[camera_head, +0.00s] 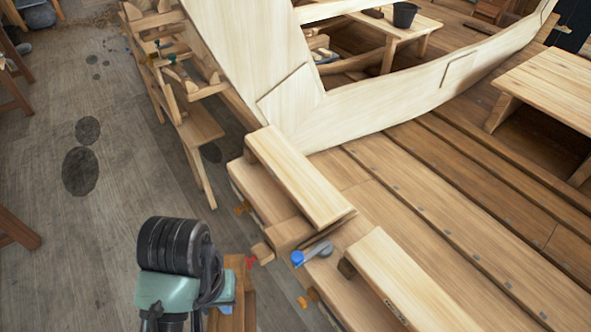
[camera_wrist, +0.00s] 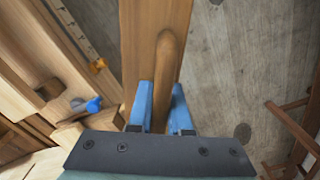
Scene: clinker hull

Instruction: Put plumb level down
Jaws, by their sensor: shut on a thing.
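My gripper (camera_wrist: 161,95) has its two blue fingers closed on the brown rounded handle of a flat wooden board (camera_wrist: 155,22), which appears to be the plumb level. The board reaches away from the fingers, past the top edge of the wrist view. In the head view my gripper (camera_head: 226,307) is at the bottom, left of the stepped planking. The held plumb level (camera_head: 238,285) shows there as a brown upright piece, partly hidden by my arm. Whether it touches anything below cannot be told.
A grey tool with a blue end (camera_head: 297,258) lies on the planking edge, between two raised benches (camera_head: 300,180) (camera_head: 405,285). Trestles (camera_head: 190,130) stand along the pale hull (camera_head: 400,100). The grey floor (camera_head: 110,200) at left is largely clear.

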